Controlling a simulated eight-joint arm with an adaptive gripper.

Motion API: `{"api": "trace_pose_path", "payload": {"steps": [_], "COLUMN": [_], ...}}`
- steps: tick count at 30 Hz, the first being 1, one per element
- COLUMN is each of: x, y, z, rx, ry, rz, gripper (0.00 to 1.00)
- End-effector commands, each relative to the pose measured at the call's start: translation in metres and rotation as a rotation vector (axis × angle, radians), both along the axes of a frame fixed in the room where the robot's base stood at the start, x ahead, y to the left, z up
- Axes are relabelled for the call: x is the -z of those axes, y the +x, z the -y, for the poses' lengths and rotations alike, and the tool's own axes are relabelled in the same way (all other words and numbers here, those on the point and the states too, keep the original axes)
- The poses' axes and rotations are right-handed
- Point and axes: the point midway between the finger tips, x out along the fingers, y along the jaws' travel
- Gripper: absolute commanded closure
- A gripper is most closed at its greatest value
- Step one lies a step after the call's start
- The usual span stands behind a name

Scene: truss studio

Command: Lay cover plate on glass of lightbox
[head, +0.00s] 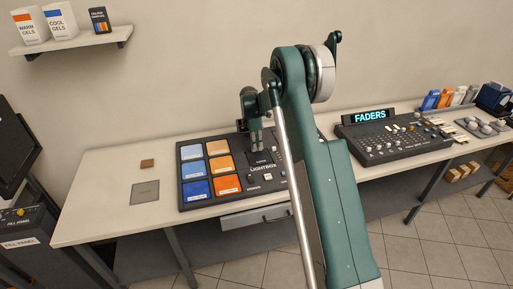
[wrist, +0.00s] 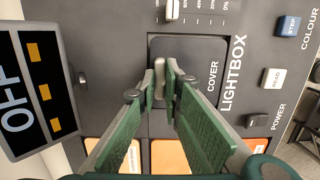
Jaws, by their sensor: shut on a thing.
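The cover plate (wrist: 195,52) is a dark rounded square marked COVER, with a small upright grip near its middle. My gripper (wrist: 164,82) is shut on that grip in the wrist view; the fingers hide part of the plate. The lightbox (head: 215,148) is a dark panel on the table. In the head view my gripper (head: 256,150) points down over its upper middle, just above the LIGHTBOX lettering. The plate lies at or just over the panel face; I cannot tell whether it touches. I cannot make out bare glass beneath it.
Blue and orange tiles (head: 197,188) fill the lightbox's left side. Buttons and a slider (wrist: 172,8) are near the plate. An OFF display (wrist: 30,90) stands close by. A grey square (head: 145,192) and brown block (head: 147,163) lie left. The FADERS console (head: 395,140) is right.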

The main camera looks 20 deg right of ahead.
Motion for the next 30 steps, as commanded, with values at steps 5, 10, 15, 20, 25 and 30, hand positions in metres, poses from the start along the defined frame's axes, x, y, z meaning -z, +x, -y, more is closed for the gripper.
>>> {"api": "trace_pose_path", "payload": {"steps": [5,10,15,20,25,30], "x": [0.011,0.012,0.013,0.017,0.016,0.016], "y": [0.000,0.000,0.000,0.000,0.000,0.000], "z": [0.000,0.000,0.000,0.000,0.000,0.000], "rx": [0.000,0.000,0.000,0.000,0.000,0.000], "ry": [0.000,0.000,0.000,0.000,0.000,0.000], "rz": [0.000,0.000,0.000,0.000,0.000,0.000], "gripper": [1.00,1.00,1.00,1.00,0.76,0.76]}}
